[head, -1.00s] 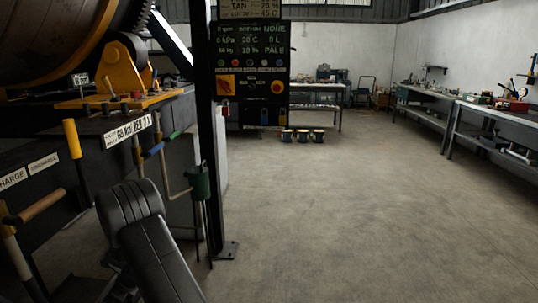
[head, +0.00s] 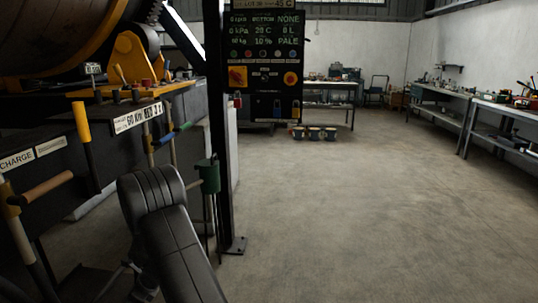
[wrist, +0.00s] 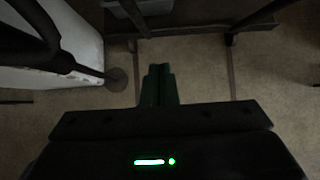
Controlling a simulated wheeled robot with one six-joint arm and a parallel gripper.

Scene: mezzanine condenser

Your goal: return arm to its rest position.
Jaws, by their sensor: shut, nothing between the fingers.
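My arm (head: 165,235) shows in the head view as black padded links, bent at the lower left beside the dark machine. My gripper (wrist: 158,72) shows in the wrist view as two dark green fingers, shut together with nothing between them. They point out over bare concrete floor. A dark crossbar and a small green light lie in front of them at the bottom of the picture.
A machine with a yellow-topped lever (head: 82,125) and other handles stands close at left. A control panel (head: 266,75) and three small pots (head: 314,133) are farther off. Open floor (head: 370,220) lies right.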

